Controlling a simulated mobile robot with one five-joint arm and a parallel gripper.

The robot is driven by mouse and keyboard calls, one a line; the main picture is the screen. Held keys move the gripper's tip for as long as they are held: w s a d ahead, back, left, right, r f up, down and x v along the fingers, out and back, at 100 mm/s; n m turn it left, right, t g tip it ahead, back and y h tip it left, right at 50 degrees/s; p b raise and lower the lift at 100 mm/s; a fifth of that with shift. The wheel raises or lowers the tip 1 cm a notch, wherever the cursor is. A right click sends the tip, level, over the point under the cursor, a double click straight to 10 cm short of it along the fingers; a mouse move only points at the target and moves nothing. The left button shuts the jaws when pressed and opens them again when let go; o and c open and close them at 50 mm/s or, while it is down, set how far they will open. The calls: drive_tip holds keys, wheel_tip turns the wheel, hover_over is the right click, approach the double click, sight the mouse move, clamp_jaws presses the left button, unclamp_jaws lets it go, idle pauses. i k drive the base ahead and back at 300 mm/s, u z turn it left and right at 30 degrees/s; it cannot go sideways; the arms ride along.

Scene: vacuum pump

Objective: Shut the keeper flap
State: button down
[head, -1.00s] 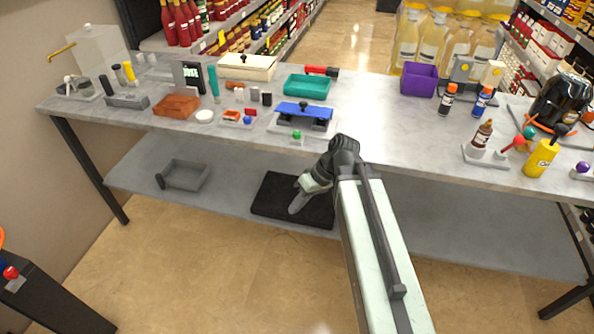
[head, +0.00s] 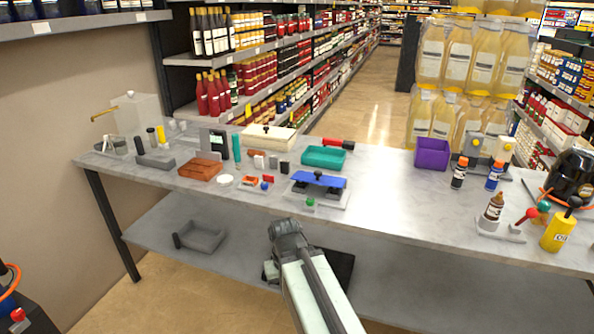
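A fixture with a blue plate (head: 316,179) and a black knob stands near the front edge of the table, on a pale base with dark blocks beneath the plate. It may hold the keeper flap, but I cannot tell for sure which part is the flap or how far open it is. A small green knob (head: 310,202) sits at its front. My gripper (head: 268,272) is in front of and below the table edge, to the left of and lower than the fixture. It is mostly hidden behind my arm's wrist, and its fingers cannot be made out. It touches nothing that I can see.
Bare tabletop (head: 400,205) lies to the right. A lower shelf (head: 400,280) runs underneath.

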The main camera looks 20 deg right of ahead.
sight(317, 177)
drive_tip(key=u, duration=2.3)
drive_tip(key=k, duration=1.3)
drive_tip(key=z, duration=1.05)
drive_tip(key=i, duration=1.05)
drive_tip(key=u, duration=0.05)
